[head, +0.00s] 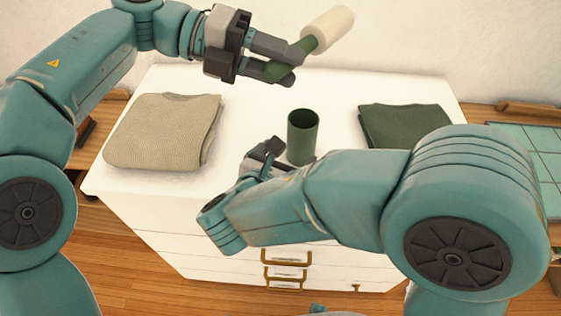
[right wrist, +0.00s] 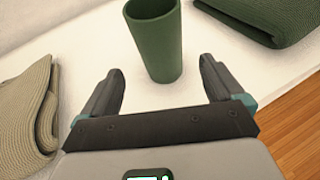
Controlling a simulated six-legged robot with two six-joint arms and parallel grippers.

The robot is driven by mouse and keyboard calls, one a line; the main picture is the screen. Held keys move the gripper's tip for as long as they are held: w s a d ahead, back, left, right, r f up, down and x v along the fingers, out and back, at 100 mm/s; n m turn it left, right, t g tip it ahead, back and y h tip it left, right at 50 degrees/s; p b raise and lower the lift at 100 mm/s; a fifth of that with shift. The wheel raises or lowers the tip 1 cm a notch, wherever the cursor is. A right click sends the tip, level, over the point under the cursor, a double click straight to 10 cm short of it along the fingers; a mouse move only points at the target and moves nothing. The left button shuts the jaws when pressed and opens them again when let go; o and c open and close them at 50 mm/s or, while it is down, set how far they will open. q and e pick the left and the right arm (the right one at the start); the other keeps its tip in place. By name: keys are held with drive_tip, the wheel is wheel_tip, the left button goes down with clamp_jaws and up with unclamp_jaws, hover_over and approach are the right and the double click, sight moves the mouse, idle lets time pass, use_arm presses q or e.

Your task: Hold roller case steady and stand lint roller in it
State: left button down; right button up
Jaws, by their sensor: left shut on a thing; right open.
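The roller case (head: 302,137) is a dark green open cup standing upright on the white dresser top. It also shows in the right wrist view (right wrist: 156,45), ahead of and between the open fingers. My right gripper (head: 268,152) is open and empty, close to the case on its near side; in the right wrist view its fingers (right wrist: 160,85) appear apart from the case. My left gripper (head: 285,62) is shut on the green handle of the lint roller (head: 328,30). The roller is tilted, its cream head up to the right, held in the air above and behind the case.
A beige folded sweater (head: 160,132) lies left on the white dresser (head: 250,105). A dark green folded garment (head: 400,120) lies right, partly hidden by my right arm. The dresser top around the case is clear. A wall stands behind.

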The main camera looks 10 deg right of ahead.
sight(297, 146)
use_arm(q)
drive_tip(key=shift+d, duration=0.1)
use_arm(e)
drive_tip(key=x, duration=0.9)
